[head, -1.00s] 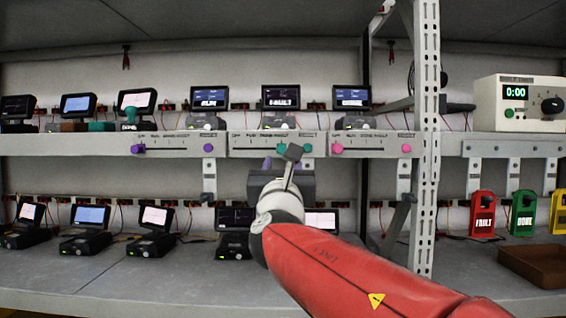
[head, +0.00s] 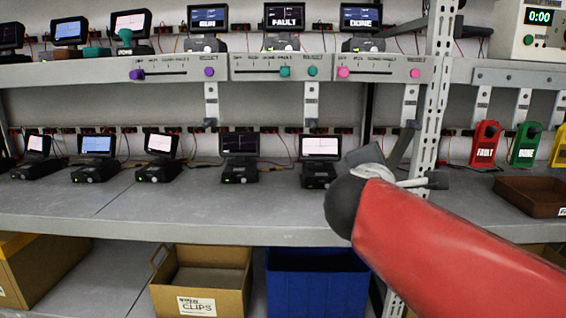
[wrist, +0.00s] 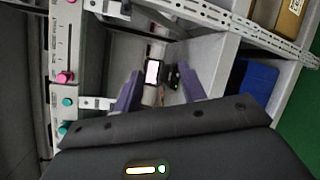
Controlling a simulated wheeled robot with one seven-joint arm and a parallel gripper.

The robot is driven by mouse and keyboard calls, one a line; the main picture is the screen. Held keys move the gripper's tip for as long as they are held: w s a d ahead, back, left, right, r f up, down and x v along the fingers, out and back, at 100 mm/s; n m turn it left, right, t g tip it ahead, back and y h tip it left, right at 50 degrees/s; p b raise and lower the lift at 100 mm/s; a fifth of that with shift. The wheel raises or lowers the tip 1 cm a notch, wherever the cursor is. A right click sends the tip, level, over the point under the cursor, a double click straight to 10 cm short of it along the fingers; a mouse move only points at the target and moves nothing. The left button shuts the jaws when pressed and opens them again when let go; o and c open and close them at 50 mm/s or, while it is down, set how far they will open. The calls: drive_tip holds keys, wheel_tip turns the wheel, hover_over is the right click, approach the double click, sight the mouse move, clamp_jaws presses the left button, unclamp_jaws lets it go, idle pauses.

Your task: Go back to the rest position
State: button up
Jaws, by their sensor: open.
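My gripper (wrist: 160,92) is open in the wrist view, its two purple fingers apart with nothing held between them. Beyond the fingers, at a distance, a small black device with a lit screen (wrist: 153,72) stands on the lower shelf. In the head view my red arm reaches in from the lower right and ends in front of the rack's right part.
The upper shelf (head: 90,73) holds several monitors and slider panels (head: 275,68). The lower shelf (head: 250,210) holds several black devices. A perforated post (head: 432,120) stands close behind my arm. A brown tray (head: 530,195), cardboard box (head: 200,285) and blue bin (head: 315,280) are nearby.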

drive_tip(key=s+d+f+m+g+y+p, duration=0.1)
drive_tip(key=s+d+f+m+g, duration=0.15)
drive_tip(key=s+f+m, duration=0.3)
drive_tip(key=s+d+f+m+g+y+p, duration=0.1)
drive_tip(key=s+f+m+g, duration=0.25)
drive_tip(key=s+f, duration=0.2)
drive_tip(key=s+a+f+m+g+y+p, duration=0.1)
drive_tip(key=s+a+f+m+g+y, duration=0.1)
drive_tip(key=s+a+f+m+y, duration=0.3)
drive_tip(key=s+f+m, duration=0.4)
drive_tip(key=f, duration=0.1)
drive_tip(key=shift+s+a+m+g, duration=0.15)
drive_tip(key=shift+m+g, duration=0.15)
drive_tip(key=shift+g, duration=0.1)
